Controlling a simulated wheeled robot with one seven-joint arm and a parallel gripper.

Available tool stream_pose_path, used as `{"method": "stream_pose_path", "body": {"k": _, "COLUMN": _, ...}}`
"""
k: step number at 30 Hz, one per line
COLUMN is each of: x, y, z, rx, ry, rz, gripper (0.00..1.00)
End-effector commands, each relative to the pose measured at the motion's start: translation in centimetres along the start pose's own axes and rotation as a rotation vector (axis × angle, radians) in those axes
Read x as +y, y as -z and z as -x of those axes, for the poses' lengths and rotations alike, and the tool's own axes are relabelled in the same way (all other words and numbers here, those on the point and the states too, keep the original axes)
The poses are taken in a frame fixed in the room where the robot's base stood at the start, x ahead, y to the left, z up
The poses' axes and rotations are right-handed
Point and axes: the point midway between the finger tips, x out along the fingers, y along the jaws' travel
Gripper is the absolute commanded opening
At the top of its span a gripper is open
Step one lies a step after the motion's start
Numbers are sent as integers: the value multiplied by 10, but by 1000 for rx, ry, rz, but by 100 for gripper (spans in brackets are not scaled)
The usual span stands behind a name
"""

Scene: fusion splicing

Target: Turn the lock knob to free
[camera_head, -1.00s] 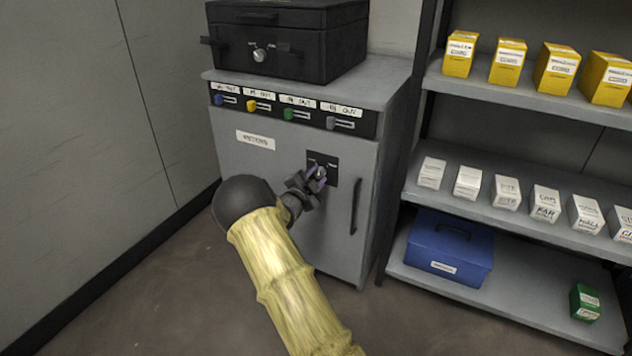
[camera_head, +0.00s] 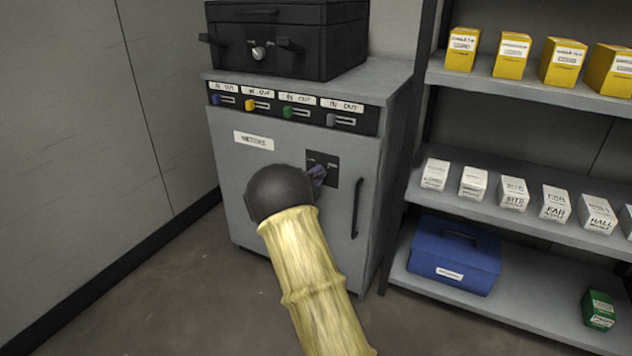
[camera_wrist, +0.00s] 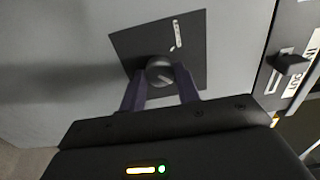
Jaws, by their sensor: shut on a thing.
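The lock knob (camera_wrist: 160,72) is a small round dark knob on a black square plate (camera_wrist: 190,42) set in the grey cabinet door. In the wrist view my gripper (camera_wrist: 160,84) has its two purple fingers on either side of the knob, shut on it. A pale slot-like mark shows on the plate beside the knob. In the head view the plate (camera_head: 331,163) has small labels near its top, too small to read. My dark wrist and sleeved arm hide most of the gripper there, and the knob is hidden.
The grey cabinet (camera_head: 225,160) has a vertical door handle (camera_head: 357,207) right of the plate and a row of coloured sliders above. A black case (camera_head: 290,45) stands on top. Shelves at right hold yellow and white boxes and a blue box (camera_head: 455,255).

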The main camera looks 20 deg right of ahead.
Motion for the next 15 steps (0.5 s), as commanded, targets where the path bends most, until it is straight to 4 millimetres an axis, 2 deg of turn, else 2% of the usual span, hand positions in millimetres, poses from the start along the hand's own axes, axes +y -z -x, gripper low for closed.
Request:
{"method": "stream_pose_path", "body": {"k": 12, "x": 0, "y": -1, "z": 1, "rx": -2, "ry": -2, "rz": -11, "gripper": 9}}
{"method": "stream_pose_path", "body": {"k": 13, "x": 0, "y": -1, "z": 1, "rx": -2, "ry": -2, "rz": -10, "gripper": 36}}
{"method": "stream_pose_path", "body": {"k": 15, "x": 0, "y": -1, "z": 0, "rx": -2, "ry": -2, "rz": -10, "gripper": 50}}
